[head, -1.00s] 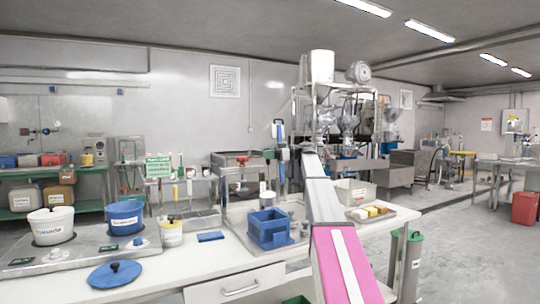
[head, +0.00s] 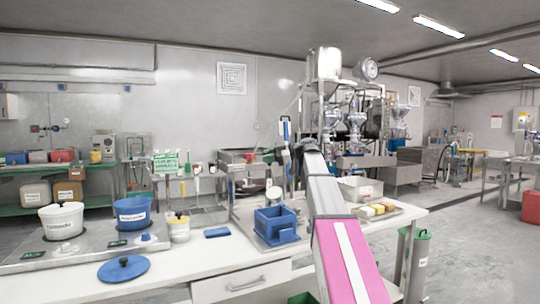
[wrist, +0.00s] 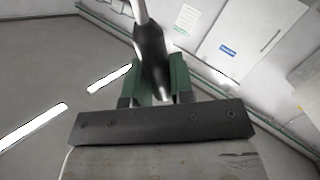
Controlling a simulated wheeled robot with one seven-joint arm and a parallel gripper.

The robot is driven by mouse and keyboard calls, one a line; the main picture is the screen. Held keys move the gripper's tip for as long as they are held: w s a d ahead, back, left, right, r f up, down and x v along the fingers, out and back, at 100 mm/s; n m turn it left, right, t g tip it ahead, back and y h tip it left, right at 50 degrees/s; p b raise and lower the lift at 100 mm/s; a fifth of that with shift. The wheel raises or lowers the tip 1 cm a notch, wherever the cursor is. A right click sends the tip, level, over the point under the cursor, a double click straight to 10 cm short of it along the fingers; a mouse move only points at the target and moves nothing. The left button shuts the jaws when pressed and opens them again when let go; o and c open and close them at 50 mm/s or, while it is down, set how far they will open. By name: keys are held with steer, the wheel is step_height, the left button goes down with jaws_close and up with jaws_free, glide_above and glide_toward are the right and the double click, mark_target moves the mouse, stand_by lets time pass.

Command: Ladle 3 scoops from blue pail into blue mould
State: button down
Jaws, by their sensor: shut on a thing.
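The blue pail (head: 132,212) stands open on the left of the steel-topped counter, with a white label on its front. A round blue lid with a black knob (head: 123,268) lies on the counter in front. The blue mould (head: 275,228) sits on a metal tray near the counter's middle; its inside is hard to make out. In the wrist view my gripper (wrist: 160,90) is shut on a dark handle (wrist: 150,55) with a pale rod, likely the ladle. Its bowl is out of that view. In the head view my arm reaches beyond the mould and largely hides the gripper.
A white pail (head: 62,222) stands left of the blue pail. A small yellow-lidded tub (head: 179,229) and a flat blue piece (head: 217,233) lie between pail and mould. A tray of coloured blocks (head: 377,211) and a pale bin (head: 360,189) are right of my arm.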

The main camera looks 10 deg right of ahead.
steer(key=s+a+f+n+t+h, duration=0.2)
steer(key=s+a+f+n, duration=0.3)
steer(key=s+f, duration=0.3)
steer(key=shift+s, duration=0.3)
stand_by(0.6)
steer(key=shift+f, duration=0.1)
stand_by(0.7)
